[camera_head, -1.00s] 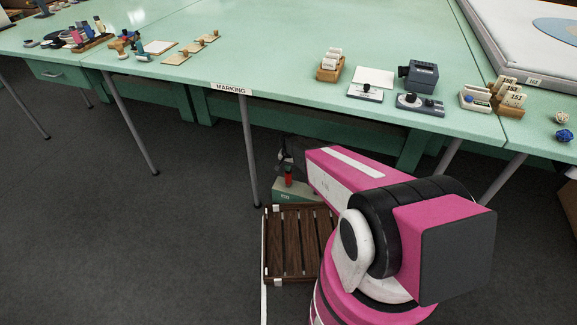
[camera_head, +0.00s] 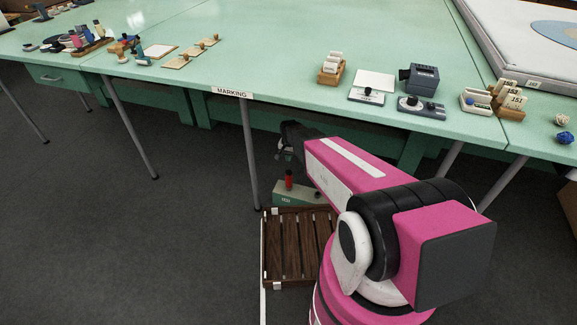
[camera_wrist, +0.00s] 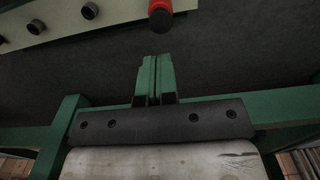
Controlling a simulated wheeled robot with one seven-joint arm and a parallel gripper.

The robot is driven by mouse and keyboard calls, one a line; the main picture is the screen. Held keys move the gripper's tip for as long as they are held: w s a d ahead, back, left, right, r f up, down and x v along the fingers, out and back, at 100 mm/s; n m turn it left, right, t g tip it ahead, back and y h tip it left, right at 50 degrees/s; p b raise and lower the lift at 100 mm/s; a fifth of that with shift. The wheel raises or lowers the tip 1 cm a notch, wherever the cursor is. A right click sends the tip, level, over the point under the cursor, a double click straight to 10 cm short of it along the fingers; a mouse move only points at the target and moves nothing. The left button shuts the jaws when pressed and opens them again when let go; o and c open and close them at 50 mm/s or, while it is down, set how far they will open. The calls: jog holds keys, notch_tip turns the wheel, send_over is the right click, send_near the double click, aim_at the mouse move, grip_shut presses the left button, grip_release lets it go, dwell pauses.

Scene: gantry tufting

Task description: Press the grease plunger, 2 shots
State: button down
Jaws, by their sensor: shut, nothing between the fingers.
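The red grease plunger (camera_head: 288,179) stands upright on a small green box (camera_head: 292,197) on the floor under the table edge. In the wrist view the red plunger (camera_wrist: 160,8) with a dark end shows at the top edge, just beyond the fingertips and apart from them. My gripper (camera_head: 284,152) is above the plunger in the head view, with a visible gap. In the wrist view its two green fingers (camera_wrist: 155,62) lie side by side, shut and empty. Part of the green box is hidden by my arm.
A brown slatted wooden platform (camera_head: 290,245) lies on the floor in front of the box. The green table (camera_head: 290,100), labelled "MARKING" and holding stamps and card holders, overhangs behind. A table leg (camera_head: 249,155) stands to the left. The floor at left is clear.

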jog(key=shift+r, duration=2.15)
